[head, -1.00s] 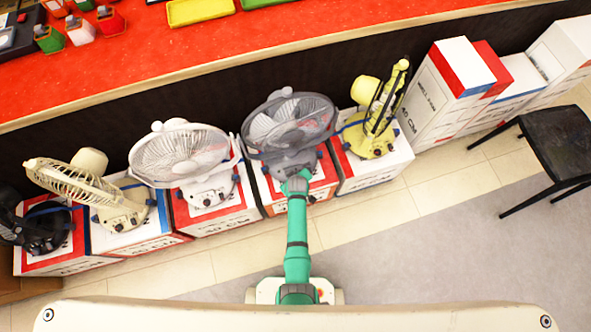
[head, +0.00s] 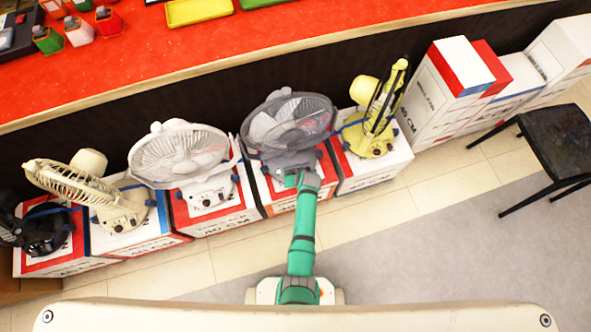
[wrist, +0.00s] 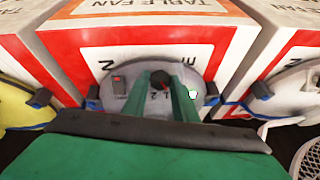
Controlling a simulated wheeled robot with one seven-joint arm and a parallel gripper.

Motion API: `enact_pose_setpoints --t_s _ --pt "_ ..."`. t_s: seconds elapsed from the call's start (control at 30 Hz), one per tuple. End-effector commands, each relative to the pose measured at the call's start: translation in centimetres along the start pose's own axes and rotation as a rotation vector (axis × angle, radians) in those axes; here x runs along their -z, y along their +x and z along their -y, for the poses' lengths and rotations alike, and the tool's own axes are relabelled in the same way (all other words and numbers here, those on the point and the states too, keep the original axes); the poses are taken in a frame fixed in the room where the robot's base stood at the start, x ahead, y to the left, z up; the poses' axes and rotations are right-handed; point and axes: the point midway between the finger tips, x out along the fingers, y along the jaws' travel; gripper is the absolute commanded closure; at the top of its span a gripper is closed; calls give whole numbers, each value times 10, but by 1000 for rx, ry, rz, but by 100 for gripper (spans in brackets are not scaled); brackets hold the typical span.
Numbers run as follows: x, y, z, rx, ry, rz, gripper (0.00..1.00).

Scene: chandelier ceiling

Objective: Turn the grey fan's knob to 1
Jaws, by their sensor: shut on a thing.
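The grey fan (head: 288,122) stands on a red and white box in the head view, second from the right in the row of fans. In the wrist view its grey base (wrist: 205,80) shows a dark knob (wrist: 159,77) with a reddish mark, and digits including a 2 printed beside it. My gripper (wrist: 161,84) has its two green fingers either side of the knob, shut on it. The fingers partly cover the dial, so I cannot tell the knob's setting. In the head view my gripper (head: 295,179) is at the front of the fan's base, its tips small.
A white fan (head: 180,155) stands left of the grey fan and a yellow fan (head: 375,120) right. A black stool (head: 560,140) is at the right. The floor in front is clear.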

Motion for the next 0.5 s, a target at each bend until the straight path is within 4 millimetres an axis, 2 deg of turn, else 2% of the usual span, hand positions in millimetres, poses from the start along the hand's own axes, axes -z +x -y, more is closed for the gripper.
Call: enact_pose_setpoints --t_s 0.2,0.5 --pt "0 0 -3 35 125 -1 97" --pt "0 0 -3 62 208 -1 97"
